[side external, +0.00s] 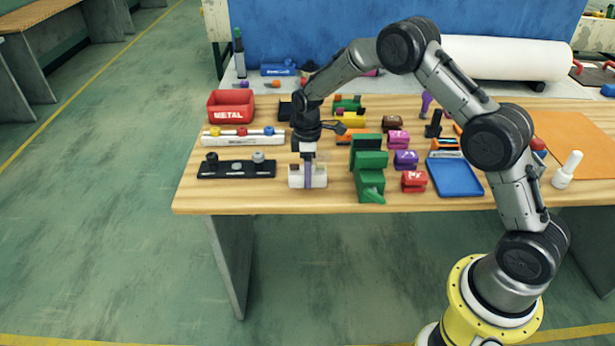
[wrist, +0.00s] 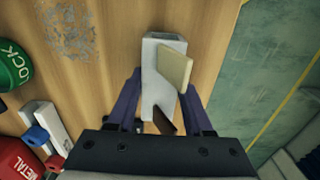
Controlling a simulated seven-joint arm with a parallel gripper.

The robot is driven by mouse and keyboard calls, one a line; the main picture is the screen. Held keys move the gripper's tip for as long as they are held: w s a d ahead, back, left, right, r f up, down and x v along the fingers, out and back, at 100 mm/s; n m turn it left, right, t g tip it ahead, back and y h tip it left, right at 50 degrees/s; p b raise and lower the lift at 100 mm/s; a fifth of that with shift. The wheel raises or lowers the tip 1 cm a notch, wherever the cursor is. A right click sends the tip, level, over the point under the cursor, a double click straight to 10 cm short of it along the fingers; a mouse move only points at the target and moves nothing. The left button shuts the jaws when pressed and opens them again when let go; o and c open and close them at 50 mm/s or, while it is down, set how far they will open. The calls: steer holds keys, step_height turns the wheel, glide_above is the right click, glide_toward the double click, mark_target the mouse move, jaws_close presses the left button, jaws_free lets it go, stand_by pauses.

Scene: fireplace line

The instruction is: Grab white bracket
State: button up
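The white bracket (wrist: 157,55) lies lengthwise between the two purple fingers of my gripper (wrist: 160,85) in the wrist view. A cream plate-like part and a dark brown part show on it. In the side view the white bracket (side external: 319,178) rests at the table's front edge. My gripper (side external: 308,173) points straight down over it, with one purple finger in front of its middle. The fingers stand on both sides, about a bracket's width apart. Whether they press on it or leave a thin gap is not clear.
A black strip with knobs (side external: 236,170) lies left of the bracket, and a green stepped block (side external: 370,187) stands close to its right. A red METAL bin (side external: 231,107), a white strip with coloured knobs (side external: 220,139) and a blue tray (side external: 456,180) are farther off.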

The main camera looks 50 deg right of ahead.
jaws_close()
steer(key=shift+r, duration=0.15)
